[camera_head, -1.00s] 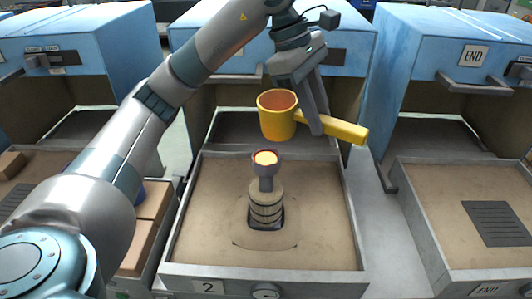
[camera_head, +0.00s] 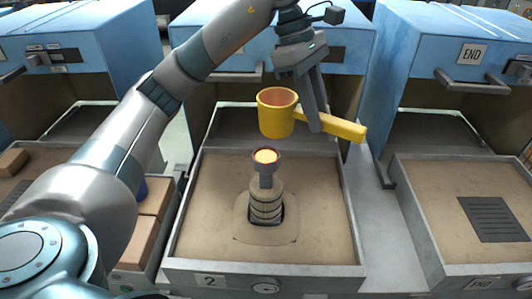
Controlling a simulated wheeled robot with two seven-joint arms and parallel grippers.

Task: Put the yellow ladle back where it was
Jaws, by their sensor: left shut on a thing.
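The yellow ladle (camera_head: 276,115) hangs in the air above the middle sand tray, its cup upright and its handle (camera_head: 345,129) pointing right. The inside of the cup looks orange-brown, and I cannot tell whether it holds anything. My left gripper (camera_head: 315,122) comes down from above and is shut on the handle near the cup. Below the ladle, a dark funnel-like cup with a glowing orange-yellow top (camera_head: 265,158) stands upright on a stacked round mould (camera_head: 266,203) in the sand. My right gripper is not in view.
The middle tray (camera_head: 262,277), marked 2, has a raised rim. The right tray (camera_head: 435,210) holds a dark grate (camera_head: 493,219). Brown blocks (camera_head: 150,205) lie at the left.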

